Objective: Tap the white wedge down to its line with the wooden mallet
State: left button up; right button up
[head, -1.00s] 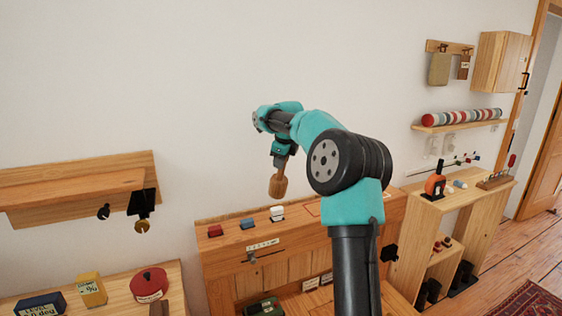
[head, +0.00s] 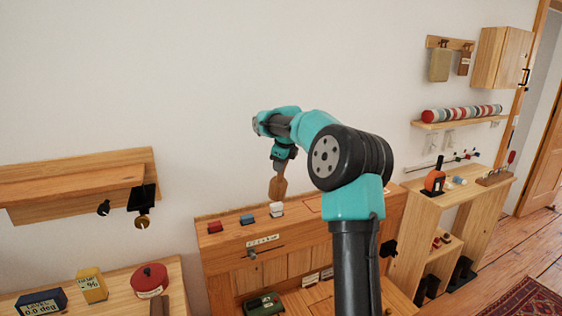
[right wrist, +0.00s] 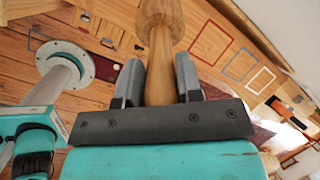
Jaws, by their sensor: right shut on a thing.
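My right gripper (head: 284,160) is shut on the handle of the wooden mallet (head: 278,187), which hangs head down. The mallet also shows between the two fingers in the right wrist view (right wrist: 162,45). The white wedge (head: 276,207) stands on the wooden bench top, just below the mallet head. The gap between them looks very small; I cannot tell whether they touch. The wedge's line is too small to make out. My left gripper is not in view.
A blue wedge (head: 247,219) and a red wedge (head: 215,227) stand left of the white one on the bench (head: 230,242). Red, blue and white outlines show in the right wrist view. A wall shelf (head: 75,180) is at the left.

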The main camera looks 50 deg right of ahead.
notch_tip(320, 180, down, 3)
jog(key=shift+r, duration=0.15)
jog(key=shift+f, duration=0.2)
jog(key=shift+c, duration=0.5)
jog(key=shift+r, duration=2.25)
jog(key=shift+a, duration=0.1)
